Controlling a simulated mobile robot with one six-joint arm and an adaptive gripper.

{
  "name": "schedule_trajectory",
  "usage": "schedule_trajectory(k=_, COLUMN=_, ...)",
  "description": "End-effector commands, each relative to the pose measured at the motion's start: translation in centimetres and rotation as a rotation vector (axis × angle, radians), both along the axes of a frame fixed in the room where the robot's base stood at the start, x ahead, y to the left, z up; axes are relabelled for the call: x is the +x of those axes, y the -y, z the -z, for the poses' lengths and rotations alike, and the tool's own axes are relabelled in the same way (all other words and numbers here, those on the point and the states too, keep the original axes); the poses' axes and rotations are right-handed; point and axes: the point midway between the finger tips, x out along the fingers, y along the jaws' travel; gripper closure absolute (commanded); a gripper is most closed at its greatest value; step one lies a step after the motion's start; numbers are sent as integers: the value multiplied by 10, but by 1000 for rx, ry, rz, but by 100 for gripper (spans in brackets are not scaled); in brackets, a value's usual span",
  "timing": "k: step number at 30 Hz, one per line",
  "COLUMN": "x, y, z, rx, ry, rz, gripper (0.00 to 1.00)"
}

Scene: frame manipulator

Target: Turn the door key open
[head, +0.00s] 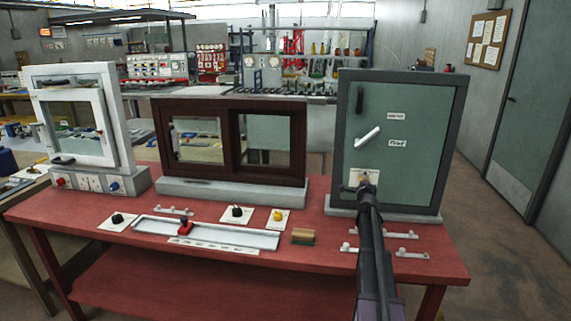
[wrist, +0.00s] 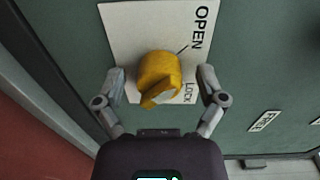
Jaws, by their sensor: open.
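The yellow key knob (wrist: 160,72) sits on a white plate (wrist: 128,28) marked OPEN and LOCK, in the wrist view. The plate is also at the lower left of the green door (head: 415,115) in the head view. The door looks closed in its dark frame, with a white lever handle (head: 367,136) above the plate. My gripper (wrist: 161,77) is open, one finger on each side of the knob, with gaps showing on both sides. In the head view my gripper (head: 366,182) covers part of the plate and most of the knob.
The door stands on a red table (head: 310,225). A brown sliding window (head: 237,104) and a white window (head: 112,75) stand to its left. Small switches, a slider rail (head: 235,236) and a sponge-like block (head: 303,236) lie in front. The table front is low and mostly clear.

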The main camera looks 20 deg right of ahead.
Motion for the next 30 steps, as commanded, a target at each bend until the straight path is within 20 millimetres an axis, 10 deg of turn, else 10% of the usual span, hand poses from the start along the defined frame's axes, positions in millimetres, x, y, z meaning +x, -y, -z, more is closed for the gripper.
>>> schedule_trajectory(k=8, x=1, y=-12, z=2, rx=-7, ry=-25, rz=-22, gripper=10)
schedule_trajectory(k=14, x=6, y=-63, z=12, rx=-53, ry=-137, rz=-123, gripper=10)
schedule_trajectory(k=23, x=-6, y=-209, z=47, rx=-215, ry=-473, rz=-441, gripper=10)
schedule_trajectory(k=30, x=-52, y=-325, z=80, rx=-387, ry=-768, rz=-737, gripper=10)
